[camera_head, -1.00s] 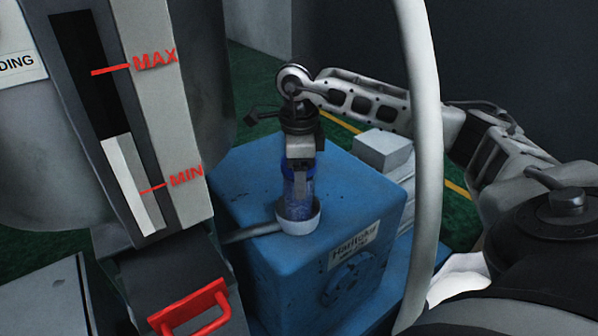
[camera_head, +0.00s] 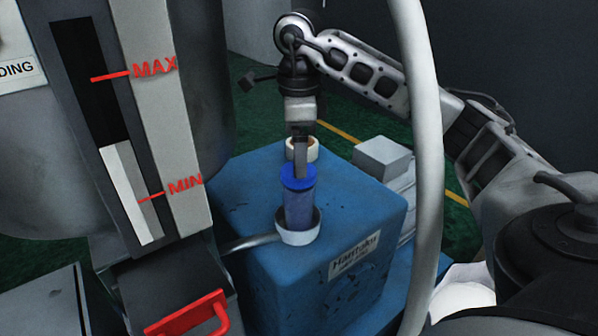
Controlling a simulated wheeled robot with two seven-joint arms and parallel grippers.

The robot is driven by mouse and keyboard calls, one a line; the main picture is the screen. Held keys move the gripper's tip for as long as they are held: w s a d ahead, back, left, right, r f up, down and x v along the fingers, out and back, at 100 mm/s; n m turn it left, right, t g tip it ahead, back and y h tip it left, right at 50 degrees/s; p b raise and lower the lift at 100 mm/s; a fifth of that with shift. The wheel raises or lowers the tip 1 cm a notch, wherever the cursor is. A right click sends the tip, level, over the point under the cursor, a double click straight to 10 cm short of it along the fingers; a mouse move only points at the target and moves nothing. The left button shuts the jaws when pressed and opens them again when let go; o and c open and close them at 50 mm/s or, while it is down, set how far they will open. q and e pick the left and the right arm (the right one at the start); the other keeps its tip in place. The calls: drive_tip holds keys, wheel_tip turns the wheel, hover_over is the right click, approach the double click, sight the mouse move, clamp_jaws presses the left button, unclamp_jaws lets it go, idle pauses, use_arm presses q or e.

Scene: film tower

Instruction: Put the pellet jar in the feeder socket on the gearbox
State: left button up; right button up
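The pellet jar (camera_head: 298,208), clear with blue-tinted contents and a blue lid (camera_head: 298,172), stands upright in a white cup-like socket (camera_head: 299,237) on top of the blue gearbox (camera_head: 262,192). The socket's rim surrounds the jar's lower end. My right gripper (camera_head: 300,172) points down above the jar, and its near finger's tip overlaps the lid in the view. Its fingers line up with the view, so the gap between them is hidden, but the jar stays in the socket apart from its lift. My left gripper is not in view.
A level gauge panel (camera_head: 136,195) and a red handle (camera_head: 190,314) stand at the left. A pale vertical pipe (camera_head: 425,160) crosses in front of my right arm. A grey block (camera_head: 381,157) lies behind the gearbox.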

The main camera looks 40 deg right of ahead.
wheel_tip(320, 180, up, 3)
drive_tip(key=shift+r+p, duration=0.1)
drive_tip(key=shift+p, duration=0.35)
drive_tip(key=shift+r, duration=0.35)
drive_tip(key=shift+s+f, duration=0.1)
